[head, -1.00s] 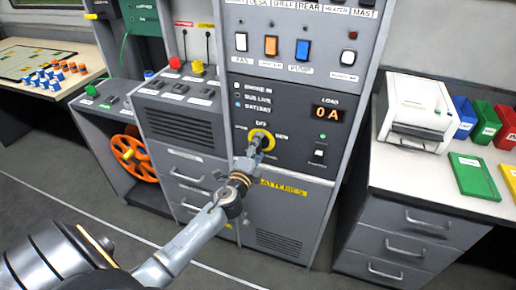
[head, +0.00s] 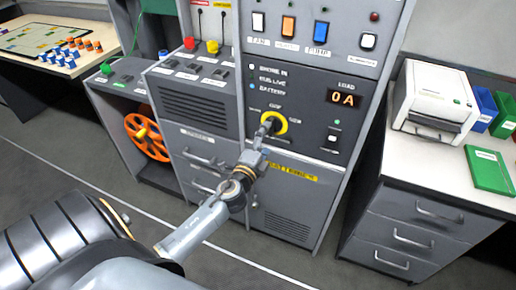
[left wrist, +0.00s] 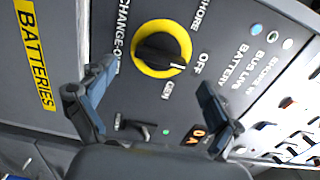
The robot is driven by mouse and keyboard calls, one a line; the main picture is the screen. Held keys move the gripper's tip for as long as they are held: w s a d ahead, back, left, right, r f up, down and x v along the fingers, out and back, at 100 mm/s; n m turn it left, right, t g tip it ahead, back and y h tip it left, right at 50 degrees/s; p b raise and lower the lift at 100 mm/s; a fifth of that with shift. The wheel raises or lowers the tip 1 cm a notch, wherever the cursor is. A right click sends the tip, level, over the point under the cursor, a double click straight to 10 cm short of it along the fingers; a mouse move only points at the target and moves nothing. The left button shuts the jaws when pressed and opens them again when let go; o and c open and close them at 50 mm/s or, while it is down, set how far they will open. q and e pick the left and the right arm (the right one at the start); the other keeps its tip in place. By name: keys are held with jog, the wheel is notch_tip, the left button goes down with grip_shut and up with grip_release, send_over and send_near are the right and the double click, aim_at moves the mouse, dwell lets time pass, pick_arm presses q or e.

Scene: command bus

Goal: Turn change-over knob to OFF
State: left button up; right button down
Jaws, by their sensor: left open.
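The change-over knob (left wrist: 152,54) is black on a yellow ring, in the left wrist view and on the grey cabinet front in the head view (head: 283,125). Its white mark lies at the lower right, between the OFF and GEN labels; I cannot tell that it lines up with either. My left gripper (left wrist: 158,76) is open, its two fingers apart and empty, below the knob in the wrist view. In the head view the left gripper (head: 267,127) is in front of the knob and hides part of it. No finger visibly touches the knob. My right gripper is not in view.
A LOAD display (head: 343,98) reads 0 A, with a small toggle switch (head: 333,137) below it. Rocker switches (head: 288,27) line the panel above. A desk with a printer (head: 435,97) stands right.

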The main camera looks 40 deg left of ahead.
pick_arm(q)
jog(key=v, duration=0.8)
jog(key=shift+w, duration=0.1)
